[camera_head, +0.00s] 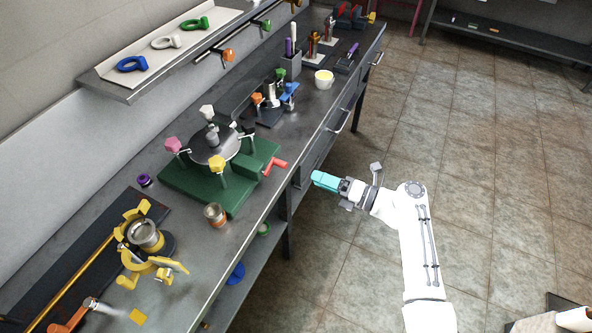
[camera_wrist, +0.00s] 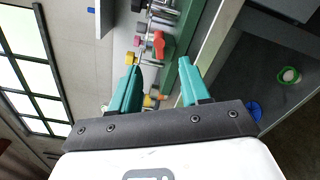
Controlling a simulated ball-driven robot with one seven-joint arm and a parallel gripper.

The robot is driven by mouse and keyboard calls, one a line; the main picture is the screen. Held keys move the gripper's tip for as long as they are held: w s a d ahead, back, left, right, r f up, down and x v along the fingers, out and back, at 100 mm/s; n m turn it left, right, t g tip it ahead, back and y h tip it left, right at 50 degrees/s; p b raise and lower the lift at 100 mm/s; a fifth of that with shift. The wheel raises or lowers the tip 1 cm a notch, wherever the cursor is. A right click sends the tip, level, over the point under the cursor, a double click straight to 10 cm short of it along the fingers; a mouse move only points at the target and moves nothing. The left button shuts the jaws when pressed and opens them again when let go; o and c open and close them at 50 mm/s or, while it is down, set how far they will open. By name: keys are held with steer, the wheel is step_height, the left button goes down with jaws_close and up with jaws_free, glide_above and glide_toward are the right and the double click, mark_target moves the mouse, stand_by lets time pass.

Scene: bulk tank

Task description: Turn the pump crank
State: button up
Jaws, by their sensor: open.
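A red crank handle (camera_head: 275,166) sticks out from the front right side of a green base (camera_head: 188,185) on the bench. The base carries a round metal lid with pink, white and yellow knobs around it. In the wrist view, the red crank (camera_wrist: 159,45) shows ahead, between my fingers in the picture. My gripper (camera_head: 326,181) has teal fingers and hangs in front of the bench edge, to the right of the crank and apart from it. In the wrist view, my gripper (camera_wrist: 159,68) is open with nothing between its fingers.
A yellow clamp fixture (camera_head: 146,236) and a small metal cup (camera_head: 215,214) stand nearer on the bench. A white bowl (camera_head: 324,79) stands farther back. A shelf (camera_head: 228,33) with coloured rings overhangs the bench. The tiled floor (camera_head: 480,130) to the right is mostly clear.

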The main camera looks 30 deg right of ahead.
mark_target(282, 162)
steer(key=w+a+m+b, duration=0.2)
steer(key=w+m+b, duration=0.1)
steer(key=m, duration=0.7)
steer(key=w+a+m+b, duration=0.2)
steer(key=m+b, duration=0.3)
steer(key=m, duration=0.5)
steer(key=w+a+m+b, duration=0.3)
steer(key=w+m, duration=0.2)
steer(key=m, duration=0.5)
steer(key=shift+m+b, duration=0.4)
